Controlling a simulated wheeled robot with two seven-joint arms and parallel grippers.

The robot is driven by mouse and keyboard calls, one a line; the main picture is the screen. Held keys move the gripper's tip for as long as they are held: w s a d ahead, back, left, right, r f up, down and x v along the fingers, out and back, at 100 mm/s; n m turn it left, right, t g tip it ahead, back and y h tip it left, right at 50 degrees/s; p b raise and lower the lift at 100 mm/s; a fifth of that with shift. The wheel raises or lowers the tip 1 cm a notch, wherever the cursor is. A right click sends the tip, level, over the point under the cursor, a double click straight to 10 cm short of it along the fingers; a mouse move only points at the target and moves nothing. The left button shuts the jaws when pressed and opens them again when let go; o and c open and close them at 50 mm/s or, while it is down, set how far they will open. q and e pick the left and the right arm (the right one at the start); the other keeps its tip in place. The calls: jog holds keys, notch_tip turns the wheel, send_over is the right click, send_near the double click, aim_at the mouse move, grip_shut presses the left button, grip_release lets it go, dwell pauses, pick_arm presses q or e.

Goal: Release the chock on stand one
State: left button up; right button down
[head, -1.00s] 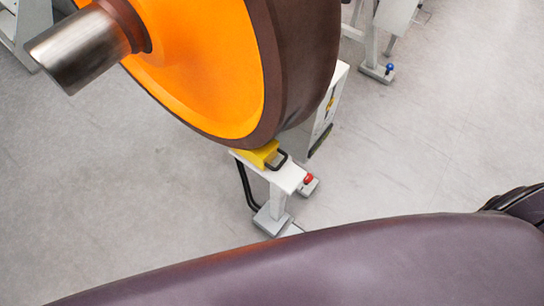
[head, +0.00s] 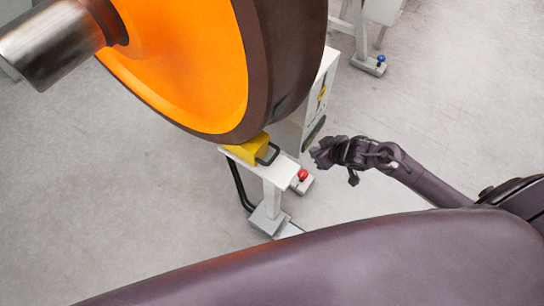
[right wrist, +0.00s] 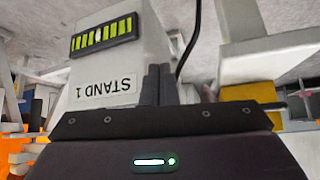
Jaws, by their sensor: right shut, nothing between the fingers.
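The yellow chock (head: 245,150) sits on the white stand (head: 265,172), against the underside of the large wheel (head: 290,60). A black loop handle (head: 273,155) sticks out from its right side. A red knob (head: 303,174) is on the stand's right side, lower down. My right gripper (head: 316,156) is shut and empty, to the right of the chock and handle, apart from both in the head view. In the right wrist view the shut fingers (right wrist: 156,84) point towards a white housing (right wrist: 112,60) marked STAND 1, upside down. My left gripper is out of view.
A white upright panel (head: 318,100) stands behind the chock, close to my right gripper. Another stand with a blue knob (head: 381,59) is at the back right. The wheel's metal axle (head: 50,42) juts out at upper left. Grey floor is clear at right.

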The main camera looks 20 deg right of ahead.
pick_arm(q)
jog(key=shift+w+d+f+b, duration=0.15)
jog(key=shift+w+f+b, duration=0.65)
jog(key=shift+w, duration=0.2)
pick_arm(e)
jog(key=s+a+r+n+y, duration=0.2)
jog(key=s+a+r+n, duration=0.1)
jog(key=a+r, duration=0.6)
notch_tip(320, 180, up, 4)
jog(key=shift+s+a+f+g, duration=0.2)
jog(key=shift+s+a+g, duration=0.2)
jog(key=shift+s, duration=0.5)
jog(key=b, duration=0.3)
send_near(262, 154)
jog(key=x, duration=0.4)
jog(key=shift+w+a+f, duration=0.15)
jog(key=shift+w+f, duration=0.05)
jog(key=shift+f, duration=0.15)
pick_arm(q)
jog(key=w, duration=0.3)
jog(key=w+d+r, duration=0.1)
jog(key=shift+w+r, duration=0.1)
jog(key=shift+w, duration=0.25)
